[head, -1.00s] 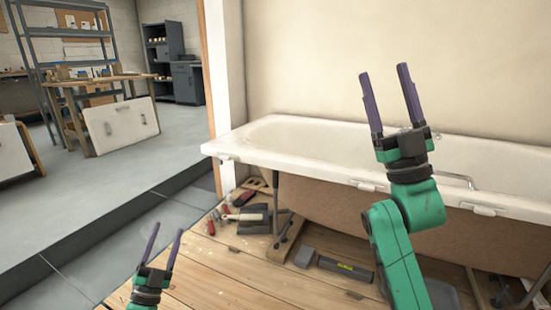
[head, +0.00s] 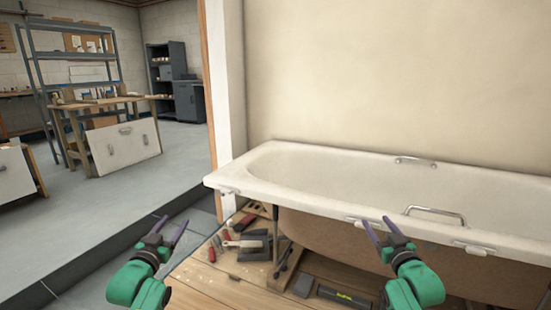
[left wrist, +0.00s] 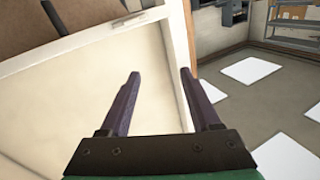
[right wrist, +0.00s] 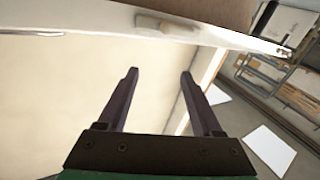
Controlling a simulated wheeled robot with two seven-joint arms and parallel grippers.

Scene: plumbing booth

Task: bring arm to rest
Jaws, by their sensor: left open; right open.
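My left gripper (head: 172,232) is at the lower left of the head view, above the edge of the wooden floor, with its two purple fingers apart and nothing between them. In the left wrist view its fingers (left wrist: 160,95) are spread and empty. My right gripper (head: 376,229) is at the lower right of the head view, in front of the bathtub's near rim. Its fingers are apart, and in the right wrist view (right wrist: 160,95) they are empty too. I cannot tell how close the right fingertips are to the tub.
A white bathtub (head: 300,163) with a metal grab handle (head: 436,213) stands along the wall. Hand tools (head: 240,243) and a dark long box (head: 342,298) lie on the wooden floor (head: 215,285) by it. A workbench (head: 95,108) and shelves stand far left; grey floor (head: 100,213) is clear.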

